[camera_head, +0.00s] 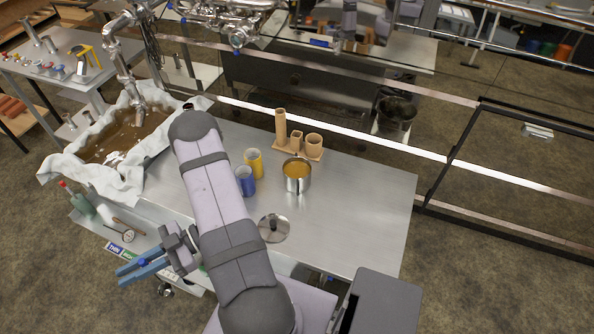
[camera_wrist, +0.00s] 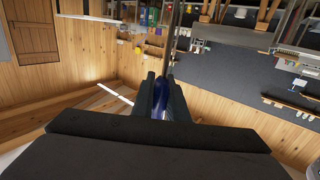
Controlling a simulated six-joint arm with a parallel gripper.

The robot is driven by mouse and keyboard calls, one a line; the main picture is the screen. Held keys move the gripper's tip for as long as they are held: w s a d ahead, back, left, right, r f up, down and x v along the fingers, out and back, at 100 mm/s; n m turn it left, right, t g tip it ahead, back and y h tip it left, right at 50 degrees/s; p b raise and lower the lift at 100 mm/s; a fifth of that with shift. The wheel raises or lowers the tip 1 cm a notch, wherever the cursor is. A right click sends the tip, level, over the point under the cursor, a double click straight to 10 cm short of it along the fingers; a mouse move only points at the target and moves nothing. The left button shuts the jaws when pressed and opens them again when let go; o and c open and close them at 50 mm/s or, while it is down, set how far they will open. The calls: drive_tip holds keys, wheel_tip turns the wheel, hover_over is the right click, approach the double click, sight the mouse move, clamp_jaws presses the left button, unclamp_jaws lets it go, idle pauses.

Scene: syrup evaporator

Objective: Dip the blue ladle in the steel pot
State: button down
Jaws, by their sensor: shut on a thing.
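The steel pot (camera_head: 298,184) stands upright on the metal table, right of my arm in the head view, with amber liquid inside. My gripper (camera_head: 125,274) is off the table's left front side, well away from the pot. In the wrist view my gripper (camera_wrist: 162,92) is shut on the blue ladle (camera_wrist: 160,104). Its dark blue handle sits between the two fingers, and a thin shaft seems to run up from it. The ladle's bowl cannot be made out in either view.
A round lid (camera_head: 274,228) lies in front of the pot. A blue cup (camera_head: 245,182) and a yellow cup (camera_head: 254,163) stand left of it. A wooden holder (camera_head: 312,153) stands behind. A cloth-draped basin (camera_head: 70,166) is at left. The table's right part is clear.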

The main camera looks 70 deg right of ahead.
drive_tip(key=shift+d, duration=0.1)
drive_tip(key=s+d+r+m+t+h+p, duration=0.1)
drive_tip(key=s+d+m+h, duration=0.5)
drive_tip(key=d, duration=1.3)
drive_tip(key=s+d+r+m+t+h+p, duration=0.1)
drive_tip(key=s+d+r+m+h, duration=0.3)
drive_tip(key=d+h, duration=0.6)
drive_tip(key=s+d+r+m+t+h+p, duration=0.1)
drive_tip(key=s+d+r+m+h, duration=0.2)
drive_tip(key=d, duration=2.4)
drive_tip(key=s+m+h, duration=0.5)
drive_tip(key=shift+s+d+t+h+p, duration=0.3)
drive_tip(key=shift+h+p, duration=0.1)
